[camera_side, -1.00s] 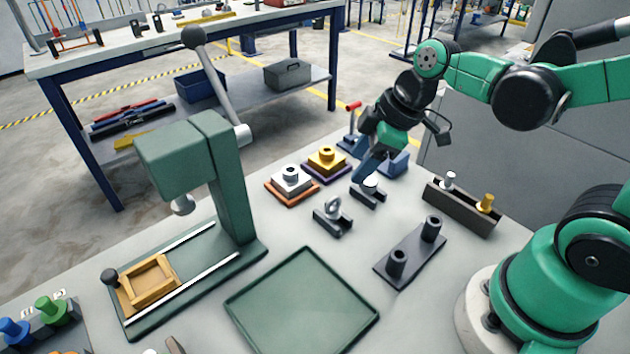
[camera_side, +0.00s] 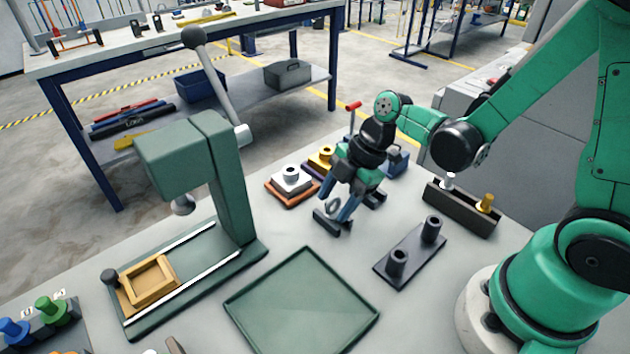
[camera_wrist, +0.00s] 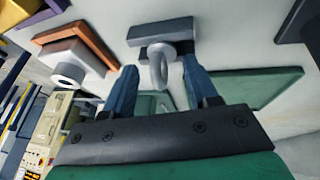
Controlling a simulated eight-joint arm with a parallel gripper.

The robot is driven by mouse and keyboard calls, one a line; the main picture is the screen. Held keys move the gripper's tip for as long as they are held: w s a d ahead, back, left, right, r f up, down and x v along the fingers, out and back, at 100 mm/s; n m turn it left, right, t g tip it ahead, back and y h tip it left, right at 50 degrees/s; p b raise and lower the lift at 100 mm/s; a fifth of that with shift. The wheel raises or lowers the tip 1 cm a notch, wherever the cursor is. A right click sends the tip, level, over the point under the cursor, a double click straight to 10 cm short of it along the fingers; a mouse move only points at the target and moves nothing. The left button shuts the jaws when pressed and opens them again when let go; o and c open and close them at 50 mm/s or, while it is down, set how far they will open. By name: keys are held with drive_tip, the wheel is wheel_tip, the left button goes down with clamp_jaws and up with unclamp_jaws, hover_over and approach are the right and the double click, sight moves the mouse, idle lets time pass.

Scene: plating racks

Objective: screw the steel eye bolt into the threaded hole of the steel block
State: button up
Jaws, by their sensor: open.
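The steel eye bolt (camera_side: 333,206) stands ring up in a dark cradle (camera_side: 328,225). In the wrist view its ring (camera_wrist: 158,72) shows in front of the cradle (camera_wrist: 160,32). My gripper (camera_side: 342,207) is open, pointing down, with its blue fingers on either side of the ring. In the wrist view the gripper (camera_wrist: 163,82) shows gaps between the ring and both fingers. The steel block (camera_side: 289,182), silver with a round holed boss on top, sits on an orange base to the left. The block also shows in the wrist view (camera_wrist: 82,53). The bolt's thread is hidden.
A gold block (camera_side: 320,157) stands behind the steel block. A second dark cradle (camera_side: 376,197) is partly hidden behind my gripper. A brown holder with two pegs (camera_side: 460,210) and a dark two-post plate (camera_side: 408,256) are to the right. A green tray (camera_side: 262,285) lies in front; a green press (camera_side: 232,190) stands left.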

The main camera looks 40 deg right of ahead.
sight(336, 198)
drive_tip(key=shift+f, duration=0.2)
clamp_jaws()
drive_tip(key=shift+r, duration=0.1)
wheel_tip(336, 198, up, 19)
drive_tip(key=w+f+g, duration=0.2)
drive_tip(key=w+f, duration=0.7)
drive_tip(key=w, duration=0.2)
drive_tip(key=shift+w+n, duration=0.15)
drive_tip(key=shift+n, duration=0.25)
idle(0.3)
